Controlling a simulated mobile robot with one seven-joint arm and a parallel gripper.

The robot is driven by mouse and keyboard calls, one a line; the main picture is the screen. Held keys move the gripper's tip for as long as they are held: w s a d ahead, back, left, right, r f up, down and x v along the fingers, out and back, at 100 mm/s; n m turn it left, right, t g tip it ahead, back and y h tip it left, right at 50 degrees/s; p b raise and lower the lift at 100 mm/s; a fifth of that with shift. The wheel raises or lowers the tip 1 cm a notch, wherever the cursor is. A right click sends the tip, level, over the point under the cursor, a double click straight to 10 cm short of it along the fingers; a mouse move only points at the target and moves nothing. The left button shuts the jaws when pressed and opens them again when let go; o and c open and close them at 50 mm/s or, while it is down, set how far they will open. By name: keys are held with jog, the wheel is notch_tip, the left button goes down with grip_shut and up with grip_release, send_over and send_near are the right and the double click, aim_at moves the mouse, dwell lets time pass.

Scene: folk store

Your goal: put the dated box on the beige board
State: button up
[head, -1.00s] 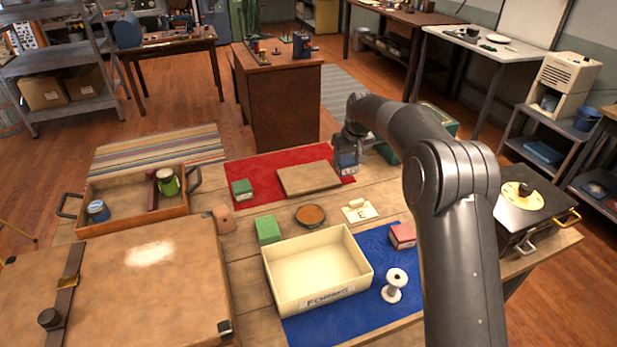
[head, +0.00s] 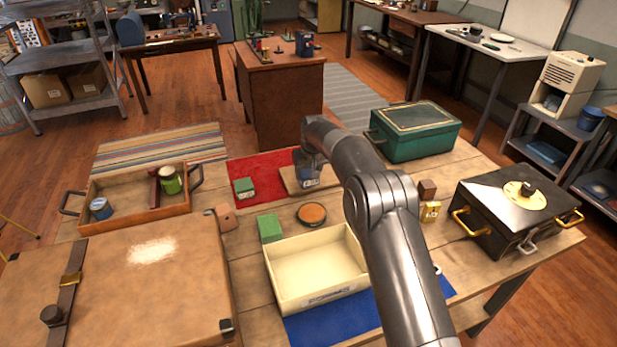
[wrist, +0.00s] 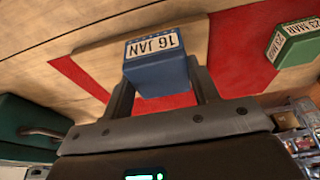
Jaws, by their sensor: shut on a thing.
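My gripper (wrist: 162,92) is shut on a blue box (wrist: 162,72) with a white label reading "16 JAN". The board lies flat on a red cloth (head: 252,168). In the wrist view the board (wrist: 95,52) shows behind the box. I cannot tell whether the box touches the board. A green box (head: 244,187), whose label reads "23 MAR" in the wrist view (wrist: 298,42), sits on the cloth left of the board.
A cream tray (head: 305,301), a green block (head: 270,228) and a round brown-topped dish (head: 311,214) stand in front of the board. A green chest (head: 418,142) is to the right. A wooden tray (head: 130,220) with a green can is to the left.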

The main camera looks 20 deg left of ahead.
jog(key=shift+f, duration=1.1)
jog(key=shift+f, duration=0.15)
jog(key=o, duration=1)
jog(key=v, duration=1.2)
jog(key=shift+r, duration=0.2)
